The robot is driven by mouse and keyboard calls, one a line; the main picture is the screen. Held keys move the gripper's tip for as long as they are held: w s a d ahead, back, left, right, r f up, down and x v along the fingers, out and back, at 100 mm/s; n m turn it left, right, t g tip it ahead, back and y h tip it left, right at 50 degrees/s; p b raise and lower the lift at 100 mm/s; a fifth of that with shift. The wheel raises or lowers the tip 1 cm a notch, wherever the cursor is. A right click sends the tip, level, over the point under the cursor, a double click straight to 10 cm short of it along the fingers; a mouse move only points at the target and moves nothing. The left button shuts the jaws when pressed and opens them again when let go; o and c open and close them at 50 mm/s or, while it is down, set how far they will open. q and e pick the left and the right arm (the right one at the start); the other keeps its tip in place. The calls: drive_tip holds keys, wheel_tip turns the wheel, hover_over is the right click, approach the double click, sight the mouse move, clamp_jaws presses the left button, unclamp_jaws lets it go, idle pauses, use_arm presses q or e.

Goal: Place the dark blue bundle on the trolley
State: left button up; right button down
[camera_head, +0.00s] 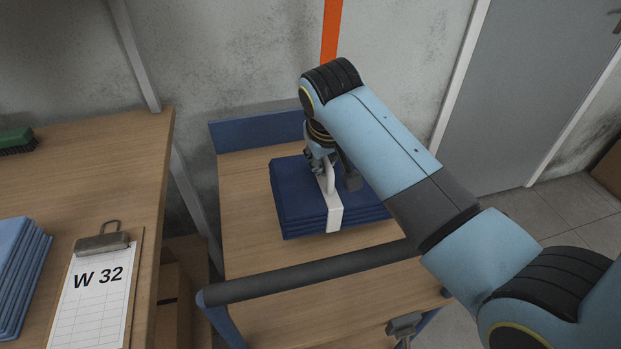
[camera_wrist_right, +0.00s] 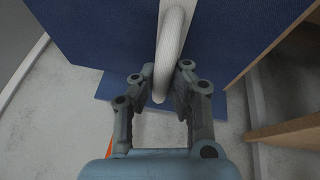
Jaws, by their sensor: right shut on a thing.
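The dark blue bundle (camera_head: 296,200) is a stack of folded cloth with a white band and a white loop handle (camera_wrist_right: 171,42) on top. In the head view it is over the wooden top deck of the trolley (camera_head: 243,230), within its edges. I cannot tell whether it rests on the deck or hangs just above it. My right gripper (camera_head: 328,166) is above the bundle, shut on its handle. The wrist view shows the handle between the fingers (camera_wrist_right: 166,85) and the bundle (camera_wrist_right: 95,30) beyond. My left gripper is not in view.
A wooden bench (camera_head: 100,180) at the left holds a lighter blue stack (camera_head: 18,270), a clipboard (camera_head: 95,290) marked W 32 and a green brush (camera_head: 16,140). The trolley's dark push bar (camera_head: 310,273) crosses in front of the bundle. A wall stands behind.

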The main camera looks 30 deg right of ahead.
sight(309, 171)
drive_tip(key=w, duration=0.1)
drive_tip(key=w+a+f, duration=0.1)
drive_tip(key=w+f, duration=0.1)
drive_tip(key=w, duration=0.1)
drive_tip(key=shift+a+f, duration=0.15)
drive_tip(key=shift+a, duration=0.1)
drive_tip(key=shift+s+f+b, duration=0.1)
drive_tip(key=shift+f+b, duration=0.35)
drive_tip(key=shift+f, duration=1.55)
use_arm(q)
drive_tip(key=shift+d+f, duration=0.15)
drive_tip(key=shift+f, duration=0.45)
use_arm(e)
drive_tip(key=c, duration=1.4)
unclamp_jaws()
drive_tip(key=shift+s, duration=0.1)
drive_tip(key=shift+c, duration=0.2)
use_arm(q)
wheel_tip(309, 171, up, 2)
drive_tip(key=shift+p, duration=1)
use_arm(e)
drive_tip(key=v, duration=1.2)
drive_tip(key=shift+a, duration=0.1)
